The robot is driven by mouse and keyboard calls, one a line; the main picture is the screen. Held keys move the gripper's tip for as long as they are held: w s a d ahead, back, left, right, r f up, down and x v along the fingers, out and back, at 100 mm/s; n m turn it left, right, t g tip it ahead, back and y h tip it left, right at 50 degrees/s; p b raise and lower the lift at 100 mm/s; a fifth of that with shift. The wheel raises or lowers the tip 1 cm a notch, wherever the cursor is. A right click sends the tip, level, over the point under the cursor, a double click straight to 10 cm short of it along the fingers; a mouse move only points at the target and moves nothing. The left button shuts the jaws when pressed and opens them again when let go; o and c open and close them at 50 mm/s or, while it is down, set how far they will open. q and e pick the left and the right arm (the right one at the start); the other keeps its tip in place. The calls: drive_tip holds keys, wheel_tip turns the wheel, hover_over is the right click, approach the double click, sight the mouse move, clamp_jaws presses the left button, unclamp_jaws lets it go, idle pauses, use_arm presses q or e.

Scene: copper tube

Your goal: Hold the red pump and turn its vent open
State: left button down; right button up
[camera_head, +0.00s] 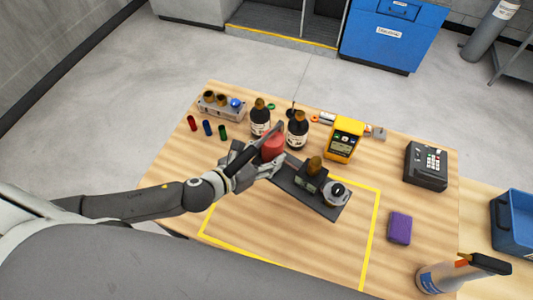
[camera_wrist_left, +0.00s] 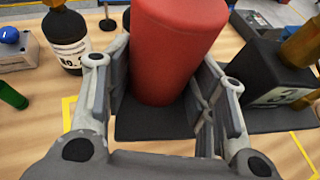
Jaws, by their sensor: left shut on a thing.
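The red pump (camera_head: 273,147) is an upright red cylinder at the left end of a dark base plate (camera_head: 318,207) on the wooden table. My left gripper (camera_head: 262,158) is shut on it. In the left wrist view the pump (camera_wrist_left: 175,45) stands between the two fingers, and its lower front meets the dark plate. A dark block with a brass top (camera_head: 312,172) and a round silver part with a dark centre (camera_head: 336,193) sit on the same plate. I cannot tell which part is the vent. My right gripper is out of view.
Two dark bottles (camera_head: 260,117) (camera_head: 297,132) stand just behind the pump. A yellow meter (camera_head: 344,139), a black keypad device (camera_head: 426,166) and a purple block (camera_head: 399,228) are to the right. Yellow tape (camera_head: 370,240) frames clear table in front.

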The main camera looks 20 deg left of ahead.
use_arm(q)
drive_tip(key=shift+w+d+f+b, duration=0.1)
drive_tip(key=shift+f+b, duration=4.4)
drive_tip(key=shift+f, duration=1.6)
drive_tip(key=shift+s+f, duration=0.25)
drive_tip(key=shift+f, duration=0.05)
idle(0.7)
